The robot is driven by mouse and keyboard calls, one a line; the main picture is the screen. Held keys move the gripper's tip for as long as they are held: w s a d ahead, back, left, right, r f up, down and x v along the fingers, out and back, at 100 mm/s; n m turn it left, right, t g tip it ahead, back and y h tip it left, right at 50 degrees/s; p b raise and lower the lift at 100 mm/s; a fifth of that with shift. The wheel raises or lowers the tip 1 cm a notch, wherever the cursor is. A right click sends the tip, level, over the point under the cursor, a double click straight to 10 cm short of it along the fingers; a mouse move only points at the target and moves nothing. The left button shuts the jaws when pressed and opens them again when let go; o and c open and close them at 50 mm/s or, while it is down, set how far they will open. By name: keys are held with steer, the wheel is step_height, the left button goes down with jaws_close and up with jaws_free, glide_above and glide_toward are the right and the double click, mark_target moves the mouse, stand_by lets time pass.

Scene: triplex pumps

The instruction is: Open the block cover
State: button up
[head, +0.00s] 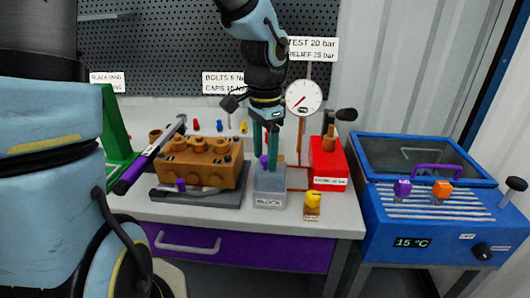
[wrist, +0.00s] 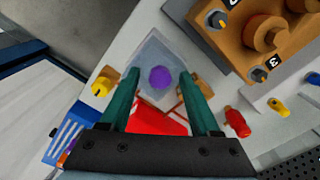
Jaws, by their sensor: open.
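The block cover (head: 269,186) is a translucent grey box marked BLOCK, standing on the bench right of the bronze pump. It looks closed. A purple knob (head: 263,160) stands on its top. In the wrist view the cover (wrist: 150,55) lies below me, with the round purple knob (wrist: 160,78) near the middle. My gripper (head: 265,157) points down over the cover with its teal fingers open. In the wrist view, the fingers of my gripper (wrist: 159,78) show on either side of the knob, with gaps on both sides. I cannot tell their exact height against it.
The bronze pump block (head: 198,165) is close at left, with a purple-handled wrench (head: 145,160) beside it. A red box (head: 327,165), a gauge (head: 304,98) on a post and a small yellow-topped piece (head: 313,202) are at right. A blue cooler (head: 425,220) stands beyond the bench.

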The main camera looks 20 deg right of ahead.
jaws_close()
stand_by(0.3)
stand_by(1.0)
